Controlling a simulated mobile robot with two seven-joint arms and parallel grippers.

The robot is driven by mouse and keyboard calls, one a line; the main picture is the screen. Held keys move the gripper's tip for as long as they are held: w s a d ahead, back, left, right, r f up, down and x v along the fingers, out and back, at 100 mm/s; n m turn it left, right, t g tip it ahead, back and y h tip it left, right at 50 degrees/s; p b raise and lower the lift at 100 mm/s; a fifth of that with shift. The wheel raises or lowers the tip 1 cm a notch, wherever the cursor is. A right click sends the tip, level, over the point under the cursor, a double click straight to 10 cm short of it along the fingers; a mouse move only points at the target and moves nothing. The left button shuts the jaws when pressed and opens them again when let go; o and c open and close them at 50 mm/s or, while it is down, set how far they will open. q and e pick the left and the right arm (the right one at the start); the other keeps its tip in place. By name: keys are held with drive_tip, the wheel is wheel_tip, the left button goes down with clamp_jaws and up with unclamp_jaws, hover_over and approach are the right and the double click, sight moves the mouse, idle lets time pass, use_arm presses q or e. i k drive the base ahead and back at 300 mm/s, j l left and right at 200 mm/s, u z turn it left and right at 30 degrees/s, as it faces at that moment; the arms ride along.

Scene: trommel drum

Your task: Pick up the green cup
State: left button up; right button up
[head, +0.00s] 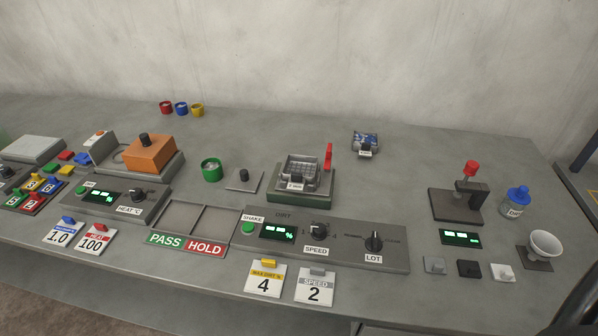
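The green cup (211,170) stands upright on the grey table, left of the middle in the head view. It is short and round, with a pale inside visible from above. It stands between the orange block device and a small grey plate with a black knob (243,176). Nothing touches it that I can see. Neither of my grippers can be made out in the head view.
Red (166,107), blue (181,108) and yellow (197,110) cups stand in a row farther back. The orange block device (149,154) is to the left, a sieve shaker (301,178) to the right. The PASS/HOLD tray (187,243) lies in front.

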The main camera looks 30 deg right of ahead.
sight(212, 169)
drive_tip(key=i+j, duration=0.15)
drive_tip(key=j, duration=0.15)
drive_tip(key=i+j, duration=0.15)
drive_tip(key=j, duration=0.15)
drive_tip(key=i+j+z, duration=0.1)
drive_tip(key=j, duration=0.25)
drive_tip(key=i+j, duration=0.2)
drive_tip(key=i+j+z, duration=0.1)
drive_tip(key=j, duration=0.35)
